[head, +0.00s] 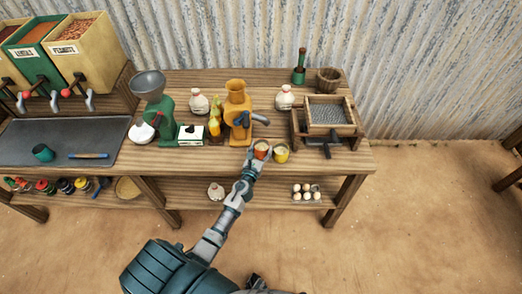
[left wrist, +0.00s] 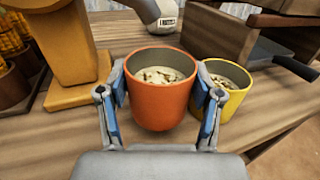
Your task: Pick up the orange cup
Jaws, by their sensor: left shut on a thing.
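The orange cup (left wrist: 161,101) stands upright between the two fingers of my left gripper (left wrist: 160,108) in the left wrist view. It holds a pale, speckled filling. The blue finger pads press on its left and right sides, so the gripper is shut on it. In the head view the orange cup (head: 261,150) is at the front edge of the wooden table (head: 350,160), with my left gripper (head: 259,155) around it. I cannot tell whether its base touches the table. My right gripper does not show.
A yellow cup (left wrist: 231,92) with similar filling stands close to the right finger. An orange-yellow mill (head: 237,105) stands behind the cup. A wooden box sieve (head: 327,114) is to the right, and a green grinder (head: 157,110) to the left. The front right tabletop is clear.

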